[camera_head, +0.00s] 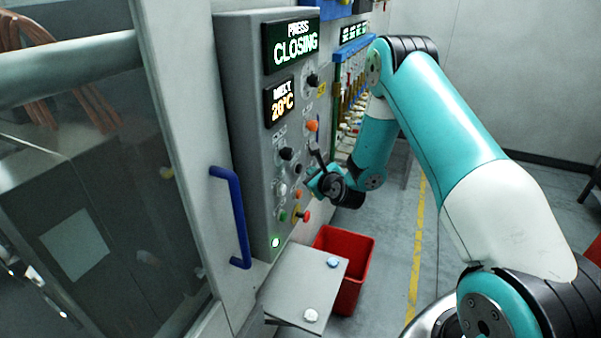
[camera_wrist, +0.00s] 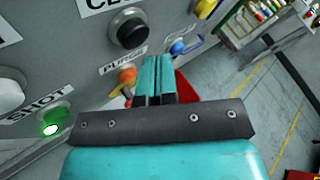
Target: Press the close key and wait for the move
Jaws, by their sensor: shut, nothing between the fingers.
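The display (camera_head: 295,42) on the grey control panel reads PRESS CLOSING. In the wrist view, a black round key in a silver ring (camera_wrist: 131,30) sits on the panel below a partly cut-off label starting "CL". My gripper (camera_wrist: 154,62) is shut and empty, its two teal fingers side by side. The fingertips appear just below and right of the black key in that view; I cannot tell whether they touch the panel. In the head view my gripper (camera_head: 314,182) is close to the panel's right side, and my wrist covers part of that area.
Other controls crowd the panel: an orange PURGE key (camera_wrist: 127,76), a lit green SHOT key (camera_wrist: 55,122) and a blue one (camera_wrist: 178,47). A second display (camera_head: 281,101) reads MELT 20°C. A red bin (camera_head: 355,280) and a grey shelf (camera_head: 300,285) stand below; a blue door handle (camera_head: 235,215) is left.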

